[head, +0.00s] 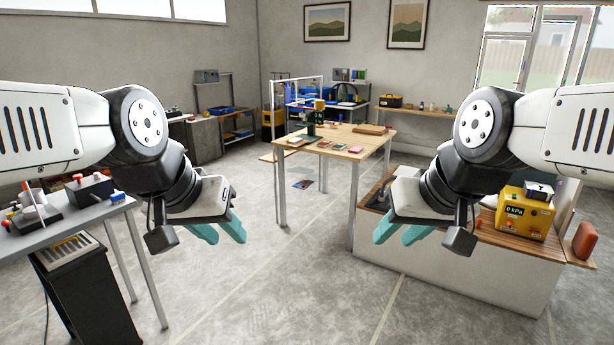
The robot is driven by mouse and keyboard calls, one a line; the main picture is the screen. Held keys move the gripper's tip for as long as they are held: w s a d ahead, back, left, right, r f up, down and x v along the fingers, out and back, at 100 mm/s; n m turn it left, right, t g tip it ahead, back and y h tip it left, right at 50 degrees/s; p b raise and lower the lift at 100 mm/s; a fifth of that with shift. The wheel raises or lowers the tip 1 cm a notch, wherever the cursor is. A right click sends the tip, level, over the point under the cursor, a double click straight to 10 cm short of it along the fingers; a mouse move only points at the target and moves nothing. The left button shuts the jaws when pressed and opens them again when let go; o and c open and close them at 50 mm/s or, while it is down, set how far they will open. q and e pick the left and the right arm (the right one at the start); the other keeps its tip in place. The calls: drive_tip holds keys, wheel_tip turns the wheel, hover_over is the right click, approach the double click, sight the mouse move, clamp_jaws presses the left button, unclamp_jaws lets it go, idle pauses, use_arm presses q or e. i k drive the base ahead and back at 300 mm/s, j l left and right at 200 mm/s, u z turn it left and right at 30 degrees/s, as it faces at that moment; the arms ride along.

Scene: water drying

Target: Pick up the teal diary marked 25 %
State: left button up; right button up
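Several small flat book-like items lie on the wooden table (345,136) in the middle distance. No 25 % mark is readable at this size, so I cannot tell which item is the teal diary. My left gripper (228,238), with teal fingers, is open and empty above the floor at left. My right gripper (393,240) is open and empty in front of the low counter. Both are well short of the table.
A low counter (450,278) with a yellow box (524,213) stands at right. A grey bench (70,232) with devices and a black bin (85,300) stand at left. The floor between is clear.

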sight(339, 147)
drive_tip(key=i, duration=2.45)
drive_tip(key=i+j+z, duration=0.2)
drive_tip(key=i, duration=0.3)
drive_tip(key=i+j+z, duration=0.15)
drive_tip(key=i, duration=0.4)
drive_tip(key=i+j+z, duration=0.2)
drive_tip(key=i, duration=0.3)
drive_tip(key=j, duration=0.1)
